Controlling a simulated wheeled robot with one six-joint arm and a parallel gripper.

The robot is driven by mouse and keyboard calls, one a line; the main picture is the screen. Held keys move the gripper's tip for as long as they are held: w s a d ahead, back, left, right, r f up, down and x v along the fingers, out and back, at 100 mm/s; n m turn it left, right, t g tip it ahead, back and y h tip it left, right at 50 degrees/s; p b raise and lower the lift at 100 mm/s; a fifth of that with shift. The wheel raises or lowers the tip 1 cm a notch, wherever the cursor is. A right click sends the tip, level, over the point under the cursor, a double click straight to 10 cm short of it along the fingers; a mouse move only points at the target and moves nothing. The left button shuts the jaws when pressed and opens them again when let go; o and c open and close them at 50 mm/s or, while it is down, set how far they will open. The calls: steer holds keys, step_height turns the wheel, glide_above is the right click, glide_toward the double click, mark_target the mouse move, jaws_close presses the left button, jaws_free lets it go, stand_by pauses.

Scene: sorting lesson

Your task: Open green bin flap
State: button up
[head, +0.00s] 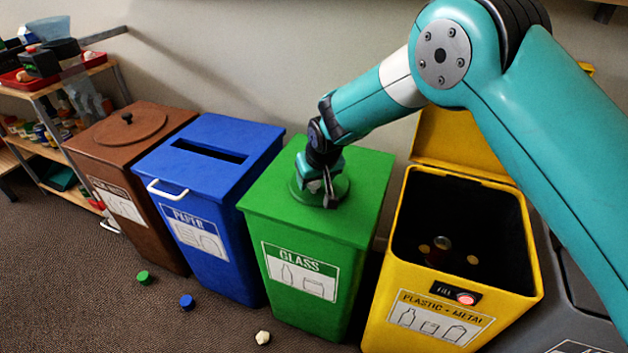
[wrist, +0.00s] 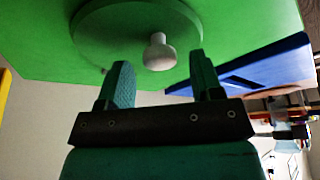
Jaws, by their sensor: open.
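The green bin (head: 315,225) labelled GLASS stands between the blue and yellow bins. Its round flap (head: 341,192) is set in the green top and lies closed, partly hidden behind my gripper in the head view. The wrist view shows the round flap (wrist: 112,30) with a pale knob (wrist: 159,52) on it. My gripper (head: 329,192) is over the flap. In the wrist view my gripper (wrist: 160,80) is open, with one finger on each side of the knob's line. The knob appears just beyond the fingertips; I cannot tell whether they touch it.
The blue paper bin (head: 225,150) stands left of the green bin, and the brown bin (head: 95,150) farther left. The yellow bin (head: 400,270), at right, has its lid up. Caps and a small pale object (head: 262,337) lie on the floor in front.

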steer(key=shift+w+a+f, duration=0.1)
steer(key=shift+w+f, duration=0.15)
steer(key=shift+f, duration=0.3)
